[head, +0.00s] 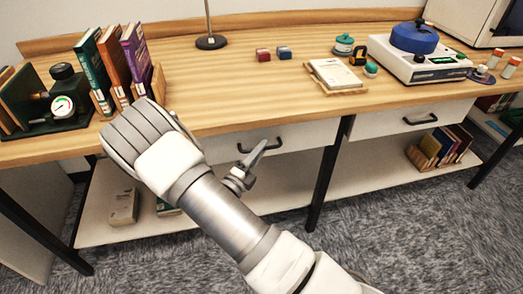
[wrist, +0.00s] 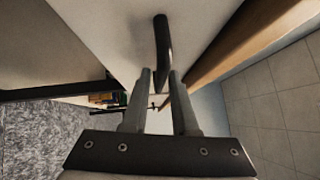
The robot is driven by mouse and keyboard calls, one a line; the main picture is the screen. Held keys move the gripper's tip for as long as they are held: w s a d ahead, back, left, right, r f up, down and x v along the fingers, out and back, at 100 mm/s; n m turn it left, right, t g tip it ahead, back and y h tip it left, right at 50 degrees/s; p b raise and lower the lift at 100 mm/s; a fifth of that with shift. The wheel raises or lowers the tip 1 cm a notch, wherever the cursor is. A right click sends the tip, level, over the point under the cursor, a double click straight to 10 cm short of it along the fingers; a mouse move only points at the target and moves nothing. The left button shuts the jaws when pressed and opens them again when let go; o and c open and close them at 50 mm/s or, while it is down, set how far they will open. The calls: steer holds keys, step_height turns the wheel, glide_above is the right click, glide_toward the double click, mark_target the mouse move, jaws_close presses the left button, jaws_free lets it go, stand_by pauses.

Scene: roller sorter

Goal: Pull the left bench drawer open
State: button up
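The left bench drawer (head: 223,150) is a white front under the wooden top, and it looks closed. Its dark bar handle (head: 275,145) is partly covered by my gripper (head: 261,147) in the head view. In the wrist view, my gripper (wrist: 161,78) has its two grey fingers apart. The dark handle (wrist: 162,40) runs down between the fingertips, with a visible gap beside it. I see no firm grip on it. How deep the fingers reach around the handle is hard to tell.
The right drawer (head: 385,127) also looks closed. Black bench legs (head: 325,180) and a low white shelf (head: 285,190) lie below. Books (head: 110,65) and a cream notepad (head: 335,74) rest on the bench top (head: 215,85). Grey carpet (head: 400,230) in front is clear.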

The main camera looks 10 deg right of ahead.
steer(key=shift+w+d, duration=0.4)
jaws_close()
stand_by(1.3)
